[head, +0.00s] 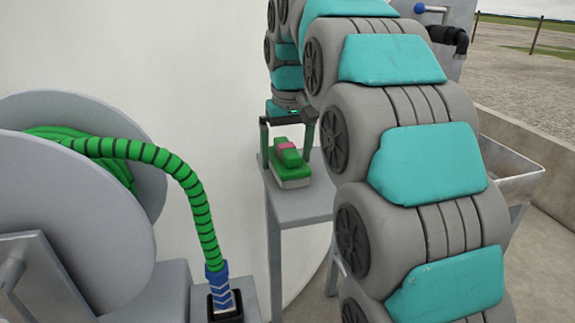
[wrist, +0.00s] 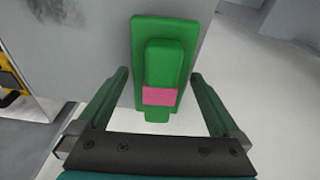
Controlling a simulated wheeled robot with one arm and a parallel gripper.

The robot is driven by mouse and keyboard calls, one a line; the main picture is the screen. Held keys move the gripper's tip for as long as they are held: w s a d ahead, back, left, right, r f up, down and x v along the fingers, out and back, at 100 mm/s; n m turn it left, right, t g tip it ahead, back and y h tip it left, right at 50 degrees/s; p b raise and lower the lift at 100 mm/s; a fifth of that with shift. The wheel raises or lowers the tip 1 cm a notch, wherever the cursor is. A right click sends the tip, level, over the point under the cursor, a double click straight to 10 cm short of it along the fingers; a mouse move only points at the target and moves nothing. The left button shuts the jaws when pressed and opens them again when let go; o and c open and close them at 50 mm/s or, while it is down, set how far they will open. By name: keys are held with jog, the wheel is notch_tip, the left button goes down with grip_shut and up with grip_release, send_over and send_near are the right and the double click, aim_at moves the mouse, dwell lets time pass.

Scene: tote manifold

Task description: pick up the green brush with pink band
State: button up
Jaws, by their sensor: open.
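The green brush with pink band (head: 288,165) lies on a small grey table (head: 298,207) in the head view, its pale bristles facing down. In the wrist view the brush (wrist: 164,62) lies with its handle ridge up and the pink band across it. My gripper (head: 289,148) points down over the brush. Its two fingers (wrist: 161,75) are spread to the left and right of the brush in the wrist view, with a gap on each side. It holds nothing. My arm hides the right part of the table in the head view.
A grey hose reel (head: 65,190) with a green ribbed hose (head: 188,180) stands at the left. A large white curved wall (head: 200,60) rises behind the table. A metal basin (head: 512,165) is at the right, partly behind my arm.

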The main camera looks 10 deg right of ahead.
aim_at(286, 145)
jog(key=c, duration=1.3)
jog(key=shift+r, duration=0.15)
jog(key=shift+r, duration=1.65)
jog(key=s+b, duration=0.1)
jog(key=s, duration=0.4)
jog(key=s+r, duration=0.1)
jog(key=s, duration=0.4)
jog(key=s+b, duration=0.1)
jog(key=s, duration=0.5)
jog(key=shift+r+b, duration=0.2)
jog(key=shift+b, duration=0.15)
